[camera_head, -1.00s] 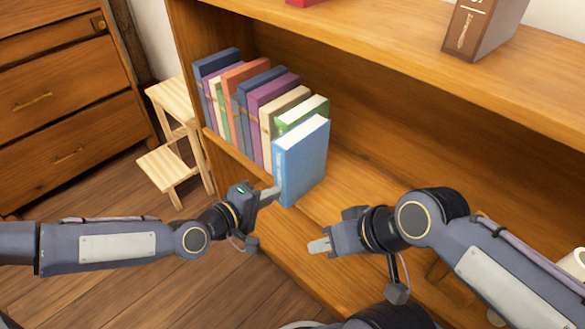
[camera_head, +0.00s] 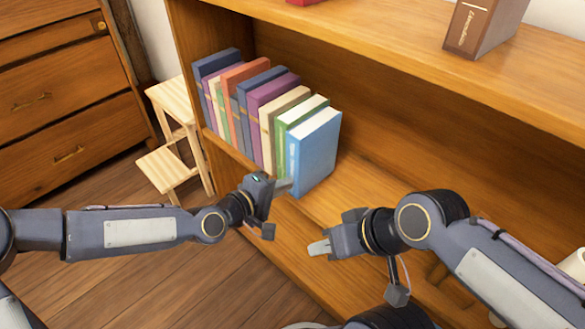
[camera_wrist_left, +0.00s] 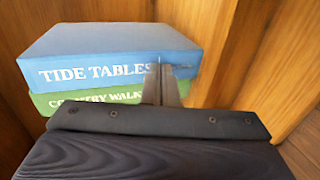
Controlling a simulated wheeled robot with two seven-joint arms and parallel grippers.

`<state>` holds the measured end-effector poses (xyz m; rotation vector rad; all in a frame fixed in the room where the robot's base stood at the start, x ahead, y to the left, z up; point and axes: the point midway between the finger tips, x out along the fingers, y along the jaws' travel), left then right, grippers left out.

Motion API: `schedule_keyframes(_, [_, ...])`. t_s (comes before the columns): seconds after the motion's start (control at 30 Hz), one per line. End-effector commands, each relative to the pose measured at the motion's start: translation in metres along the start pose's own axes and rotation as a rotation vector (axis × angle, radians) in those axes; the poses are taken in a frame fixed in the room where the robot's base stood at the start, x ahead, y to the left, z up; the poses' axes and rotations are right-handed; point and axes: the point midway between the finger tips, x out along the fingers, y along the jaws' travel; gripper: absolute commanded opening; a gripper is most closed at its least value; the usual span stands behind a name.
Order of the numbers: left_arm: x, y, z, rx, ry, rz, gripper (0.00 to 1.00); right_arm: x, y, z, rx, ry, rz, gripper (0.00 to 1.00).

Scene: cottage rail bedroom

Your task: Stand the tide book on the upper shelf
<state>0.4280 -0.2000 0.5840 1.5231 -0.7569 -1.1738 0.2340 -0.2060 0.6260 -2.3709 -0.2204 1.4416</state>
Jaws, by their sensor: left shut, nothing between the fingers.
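The tide book is blue (camera_head: 315,155), with "TIDE TABLES" on its spine in the left wrist view (camera_wrist_left: 120,55). It stands upright at the right end of a row of books on the lower shelf, beside a green book (camera_head: 288,127). My left gripper (camera_head: 284,187) is shut and empty, its tips at the lower part of the blue spine; in the left wrist view the fingers (camera_wrist_left: 160,85) cover the spine's end. Contact looks likely but is not certain. My right gripper (camera_head: 320,248) is in front of the shelf, apart from the books; its opening is unclear.
The upper shelf (camera_head: 400,55) bears a brown book (camera_head: 480,28) and part of a red one (camera_head: 302,2). The lower shelf is bare right of the blue book. A small wooden step stool (camera_head: 165,165) and a drawer chest (camera_head: 60,110) stand left.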

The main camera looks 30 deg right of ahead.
Motion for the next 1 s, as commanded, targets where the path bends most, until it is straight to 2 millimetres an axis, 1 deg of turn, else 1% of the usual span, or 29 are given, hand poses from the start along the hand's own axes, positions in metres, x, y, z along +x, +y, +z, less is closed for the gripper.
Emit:
schedule_keyframes(0.37, [0.015, 0.004, 0.001, 0.0, -0.001, 0.0, 0.0, 0.002, 0.001, 0.001, 0.0, 0.0, 0.0, 0.36])
schedule_keyframes(0.47, [0.014, 0.004, 0.0, -0.001, 0.0, 0.0, 0.0, 0.002, 0.001, 0.001, 0.0, 0.0, 0.0, 0.36])
schedule_keyframes(0.57, [0.009, 0.003, -0.001, 0.0, 0.001, 0.0, 0.0, 0.002, 0.001, 0.001, 0.0, 0.0, 0.0, 0.36])
schedule_keyframes(1.0, [-0.025, -0.008, -0.001, -0.001, 0.002, 0.0, 0.0, 0.005, 0.003, 0.003, 0.0, 0.0, 0.0, 0.36])
